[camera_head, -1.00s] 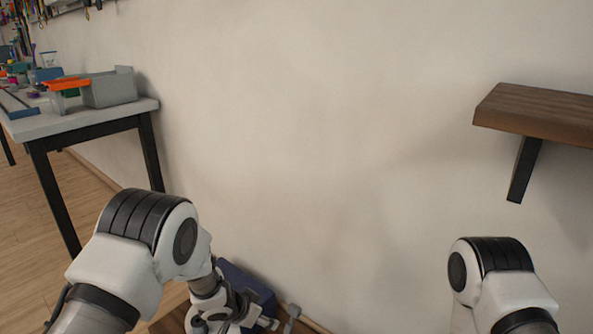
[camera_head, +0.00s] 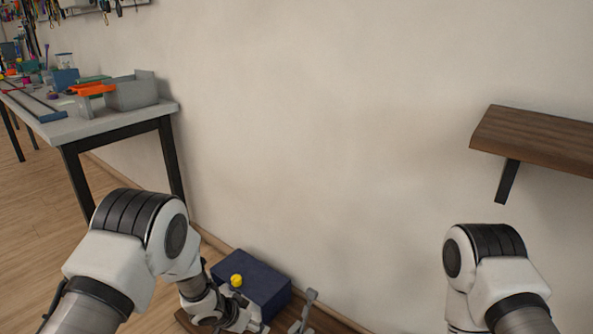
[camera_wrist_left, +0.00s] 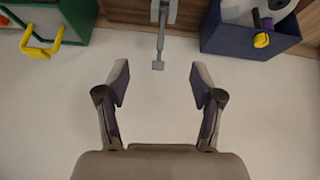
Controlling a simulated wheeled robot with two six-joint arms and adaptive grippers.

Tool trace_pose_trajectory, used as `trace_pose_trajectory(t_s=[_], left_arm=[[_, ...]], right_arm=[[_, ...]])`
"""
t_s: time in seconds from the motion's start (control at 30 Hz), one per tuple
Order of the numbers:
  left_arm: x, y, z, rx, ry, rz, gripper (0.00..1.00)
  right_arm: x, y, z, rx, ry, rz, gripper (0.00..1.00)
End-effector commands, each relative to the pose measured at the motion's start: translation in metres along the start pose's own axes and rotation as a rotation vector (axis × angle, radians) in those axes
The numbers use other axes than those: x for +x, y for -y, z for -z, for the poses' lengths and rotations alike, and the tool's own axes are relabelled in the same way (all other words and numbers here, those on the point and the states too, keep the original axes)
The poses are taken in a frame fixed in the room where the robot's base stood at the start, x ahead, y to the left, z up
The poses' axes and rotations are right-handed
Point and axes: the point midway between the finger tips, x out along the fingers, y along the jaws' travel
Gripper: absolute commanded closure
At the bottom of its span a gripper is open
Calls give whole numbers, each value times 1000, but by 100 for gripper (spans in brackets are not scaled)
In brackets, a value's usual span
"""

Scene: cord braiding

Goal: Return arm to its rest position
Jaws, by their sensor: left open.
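My left arm (camera_head: 130,240) comes in from the left in the head view and bends downward. My left gripper (camera_wrist_left: 160,84) is open in the left wrist view, with nothing between its two fingers. In the head view the lower end of that arm is by a dark blue box (camera_head: 262,284) near the wall, and the fingers are not clear there. My right arm (camera_head: 495,270) shows at the lower right of the head view. Its gripper is out of frame.
A workbench (camera_head: 110,124) with a grey bin (camera_head: 134,92) stands at left. A wooden shelf (camera_head: 535,140) juts from the wall at right. In the left wrist view, a grey post (camera_wrist_left: 160,35) stands ahead, between a green item (camera_wrist_left: 52,22) and the blue box (camera_wrist_left: 258,38).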

Motion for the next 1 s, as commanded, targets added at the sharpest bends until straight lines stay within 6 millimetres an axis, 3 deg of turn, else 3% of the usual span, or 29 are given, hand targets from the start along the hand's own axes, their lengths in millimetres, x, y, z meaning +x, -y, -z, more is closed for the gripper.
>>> trace_pose_trajectory(t_s=[0.03, 0.13, 0.27, 0.4, 0.6, 0.7, 0.8, 1.0], left_arm=[[-22, -2, 2, -27, 18, -4, 33], [-48, -9, -13, -99, 60, -15, 33], [-104, -26, -43, -253, 138, -28, 33], [-179, -56, -90, -452, 244, -21, 33], [-291, -100, -159, -678, 402, 64, 33], [-333, -116, -193, -731, 477, 136, 33], [-356, -120, -222, -717, 530, 218, 33], [-357, -111, -222, -621, 519, 236, 33]], right_arm=[[-28, 0, 0, 0, 0, 0, 60], [-60, 0, 0, 0, 0, 0, 60], [-124, 1, 0, 0, 0, 0, 60], [-192, 1, 0, 0, -1, 0, 60], [-261, 2, 0, 0, 0, 0, 60], [-269, 2, 0, 0, 0, 0, 60], [-258, 2, 0, 0, 1, 0, 60], [-258, 2, 0, 0, 0, 0, 60]])
